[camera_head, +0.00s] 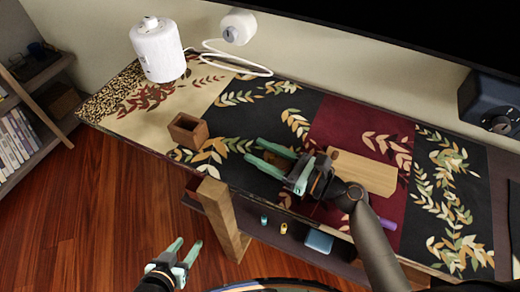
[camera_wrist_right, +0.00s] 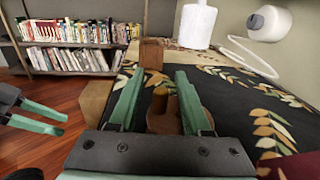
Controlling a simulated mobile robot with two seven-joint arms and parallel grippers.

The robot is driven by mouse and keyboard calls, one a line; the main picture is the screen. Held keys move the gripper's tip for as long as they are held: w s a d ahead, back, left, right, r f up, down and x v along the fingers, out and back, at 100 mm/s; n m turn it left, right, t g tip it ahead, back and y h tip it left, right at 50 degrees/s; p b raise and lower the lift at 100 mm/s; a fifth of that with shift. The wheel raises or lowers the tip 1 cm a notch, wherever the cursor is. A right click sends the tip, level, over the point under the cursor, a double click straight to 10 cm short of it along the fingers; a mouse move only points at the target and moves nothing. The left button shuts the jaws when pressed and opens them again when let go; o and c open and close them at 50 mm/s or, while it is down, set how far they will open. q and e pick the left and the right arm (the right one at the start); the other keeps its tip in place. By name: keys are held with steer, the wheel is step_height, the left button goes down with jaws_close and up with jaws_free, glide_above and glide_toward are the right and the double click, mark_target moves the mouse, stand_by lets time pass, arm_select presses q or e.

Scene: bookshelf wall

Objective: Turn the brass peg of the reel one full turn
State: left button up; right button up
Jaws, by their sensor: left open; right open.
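The brass peg (camera_wrist_right: 160,102) stands upright on the brown wooden reel (camera_wrist_right: 164,123) in the right wrist view. My right gripper (camera_wrist_right: 158,78) is open, with one finger on each side of the peg and gaps visible on both sides. In the head view my right gripper (camera_head: 252,150) reaches left over the patterned cloth; the reel shows only as a small brown patch between its fingers, and the peg cannot be made out. My left gripper (camera_head: 190,243) is open and empty, low over the floor in front of the shelf, apart from the reel.
A brown wooden box (camera_head: 188,130) stands left of the right gripper. A white canister (camera_head: 158,50) and a corded white object (camera_head: 238,27) are at the back. A wooden board (camera_head: 365,170) lies by my right wrist. A wooden post (camera_head: 222,215) rises at the front edge.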

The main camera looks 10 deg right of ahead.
steer(key=shift+w+a, duration=0.25)
jaws_close()
stand_by(0.5)
